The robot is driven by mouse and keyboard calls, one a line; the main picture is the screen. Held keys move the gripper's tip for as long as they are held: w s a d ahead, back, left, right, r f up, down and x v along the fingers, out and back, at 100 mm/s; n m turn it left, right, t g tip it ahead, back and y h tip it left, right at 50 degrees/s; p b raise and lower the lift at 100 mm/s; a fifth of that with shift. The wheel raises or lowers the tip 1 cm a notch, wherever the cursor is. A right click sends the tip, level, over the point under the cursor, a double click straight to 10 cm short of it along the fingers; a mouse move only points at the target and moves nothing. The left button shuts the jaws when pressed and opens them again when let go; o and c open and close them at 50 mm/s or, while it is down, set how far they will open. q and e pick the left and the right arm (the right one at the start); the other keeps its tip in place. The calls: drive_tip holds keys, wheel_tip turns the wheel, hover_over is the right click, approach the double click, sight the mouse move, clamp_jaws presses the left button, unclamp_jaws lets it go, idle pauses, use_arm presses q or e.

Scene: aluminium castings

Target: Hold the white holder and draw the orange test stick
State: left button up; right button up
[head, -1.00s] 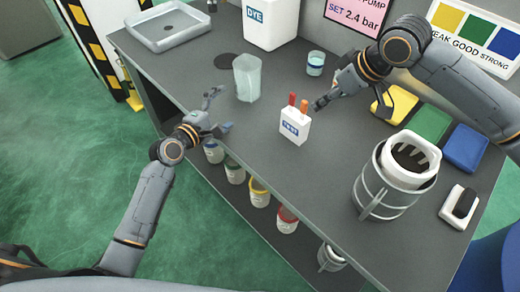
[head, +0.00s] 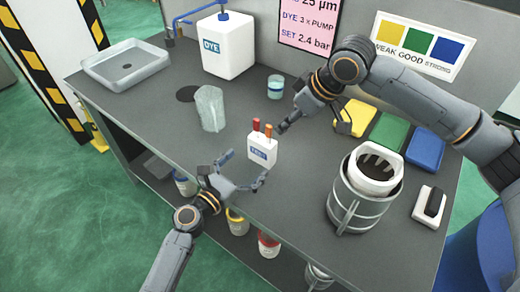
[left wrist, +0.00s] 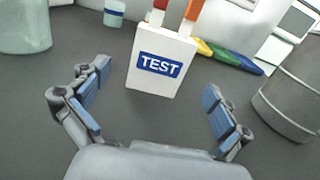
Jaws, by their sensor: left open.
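The white holder (head: 262,150) with a blue TEST label stands upright on the grey bench. A red stick (head: 256,125) and an orange stick (head: 268,131) stick up from its top. In the left wrist view the holder (left wrist: 160,66) is ahead of and between the spread fingers, not touched. My left gripper (head: 243,168) is open, at the bench's front edge just in front of the holder. My right gripper (head: 284,124) is close behind and right of the sticks; whether its fingers are apart or touch a stick is unclear.
A translucent beaker (head: 210,108) stands left of the holder. A small cup (head: 275,87) is behind it. A metal basket container (head: 362,190) stands to the right, with yellow, green and blue pads (head: 392,132) behind. A grey tray (head: 126,65) is at the far left.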

sight(258, 152)
use_arm(q)
drive_tip(key=x, duration=0.7)
